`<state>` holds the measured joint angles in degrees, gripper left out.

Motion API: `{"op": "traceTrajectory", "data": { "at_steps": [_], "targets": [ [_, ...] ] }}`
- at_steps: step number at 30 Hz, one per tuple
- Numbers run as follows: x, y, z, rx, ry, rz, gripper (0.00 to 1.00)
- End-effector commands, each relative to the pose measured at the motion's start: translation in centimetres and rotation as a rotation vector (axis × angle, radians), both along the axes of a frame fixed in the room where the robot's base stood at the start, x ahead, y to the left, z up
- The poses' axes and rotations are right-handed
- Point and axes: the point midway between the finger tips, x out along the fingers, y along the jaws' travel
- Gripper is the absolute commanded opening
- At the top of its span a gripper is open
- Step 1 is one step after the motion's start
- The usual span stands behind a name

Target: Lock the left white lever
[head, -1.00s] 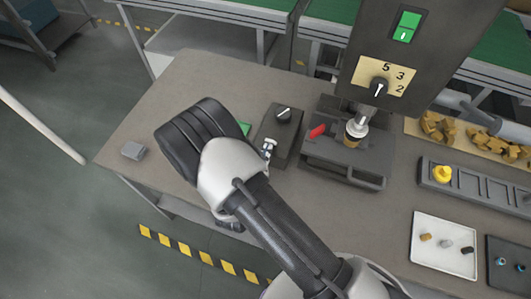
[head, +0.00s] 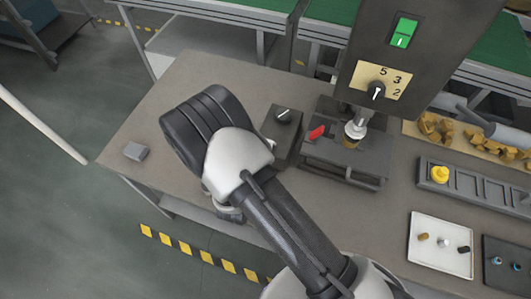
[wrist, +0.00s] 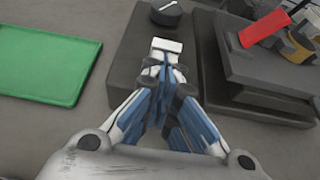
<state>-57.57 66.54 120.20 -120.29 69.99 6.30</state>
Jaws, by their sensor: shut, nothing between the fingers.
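A small white piece, which looks like the white lever (wrist: 167,45), shows in the wrist view on the dark control box (wrist: 130,65), just beyond my fingertips. My gripper (wrist: 163,75) is shut and empty, its blue and white fingers together over the box. I cannot tell whether the fingertips touch the white piece. A black knob (wrist: 166,12) sits farther back on the box. In the head view the box (head: 275,122) shows with its knob (head: 283,115), but my arm hides its near part, the white piece and my fingers.
Right of the box stands a dark fixture (head: 345,165) with a red lever (head: 316,132), close beside my gripper. A green pad (wrist: 45,65) lies to the left. A white tray (head: 440,263) and a grey block (head: 135,151) lie on the table.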

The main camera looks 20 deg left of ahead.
Motion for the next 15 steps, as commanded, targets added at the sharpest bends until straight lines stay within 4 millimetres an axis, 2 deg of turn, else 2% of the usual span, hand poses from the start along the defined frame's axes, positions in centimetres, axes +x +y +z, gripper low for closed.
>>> {"op": "traceTrajectory", "data": {
  "at_steps": [8,15],
  "targets": [
    [0.5,0.0,1.0,0.01,0.085,-0.003,0.0],
    [1.5,-0.1,2.3,0.028,0.262,-0.005,0.0]
  ]
}}
